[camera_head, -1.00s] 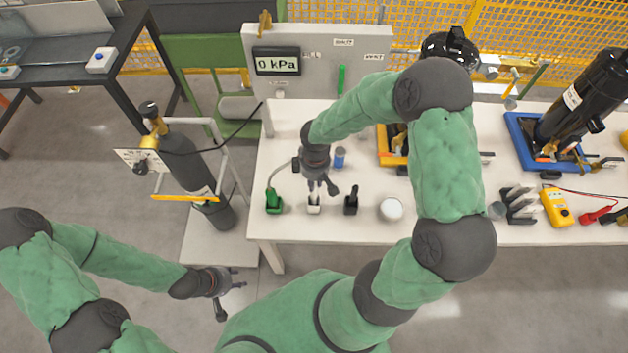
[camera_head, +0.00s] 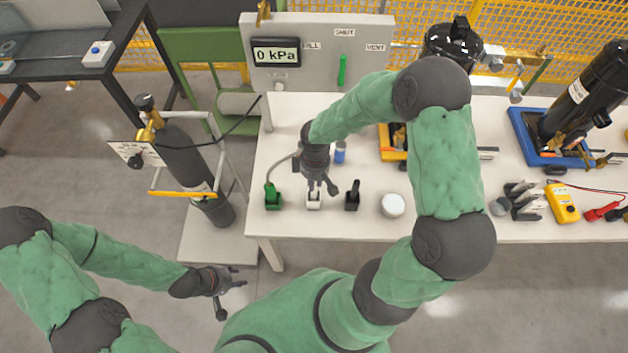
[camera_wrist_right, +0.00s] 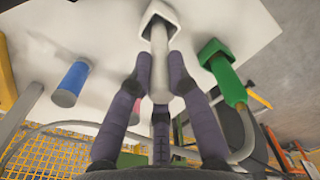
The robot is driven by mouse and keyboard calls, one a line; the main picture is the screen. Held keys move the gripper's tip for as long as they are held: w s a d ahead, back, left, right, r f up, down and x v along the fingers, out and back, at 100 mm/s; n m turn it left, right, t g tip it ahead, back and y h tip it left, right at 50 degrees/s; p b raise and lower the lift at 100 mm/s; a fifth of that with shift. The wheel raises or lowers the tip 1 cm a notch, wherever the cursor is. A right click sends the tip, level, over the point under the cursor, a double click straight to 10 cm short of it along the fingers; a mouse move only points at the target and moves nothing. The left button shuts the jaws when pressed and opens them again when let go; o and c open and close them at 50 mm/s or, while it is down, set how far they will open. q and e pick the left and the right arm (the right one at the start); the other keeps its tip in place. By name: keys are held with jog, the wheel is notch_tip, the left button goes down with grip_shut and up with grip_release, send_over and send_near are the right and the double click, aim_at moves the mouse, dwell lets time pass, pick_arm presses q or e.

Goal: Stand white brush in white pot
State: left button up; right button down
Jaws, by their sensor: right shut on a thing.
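The white pot (camera_head: 313,203) stands near the front edge of the white table, between a green pot and a black one. My right gripper (camera_head: 317,187) is just above it, pointing down. In the right wrist view, its fingers (camera_wrist_right: 160,88) are shut on the handle of the white brush (camera_wrist_right: 159,62). The brush's far end meets the opening of the white pot (camera_wrist_right: 158,20); how deep it sits is hidden. In the head view the brush is mostly covered by the gripper. My left gripper (camera_head: 232,288) hangs empty and open, left of the table.
A green pot with a green brush (camera_head: 272,199) and a black pot with a black brush (camera_head: 352,196) flank the white pot closely. A blue cylinder (camera_head: 340,152) is behind, a round white lidded jar (camera_head: 392,205) to the right. A gas cylinder (camera_head: 195,170) stands left of the table.

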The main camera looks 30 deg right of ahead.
jog(key=shift+f+b, duration=0.5)
jog(key=shift+f, duration=0.05)
jog(key=c, duration=1.1)
grip_release()
notch_tip(320, 180, up, 12)
jog(key=shift+d, duration=0.15)
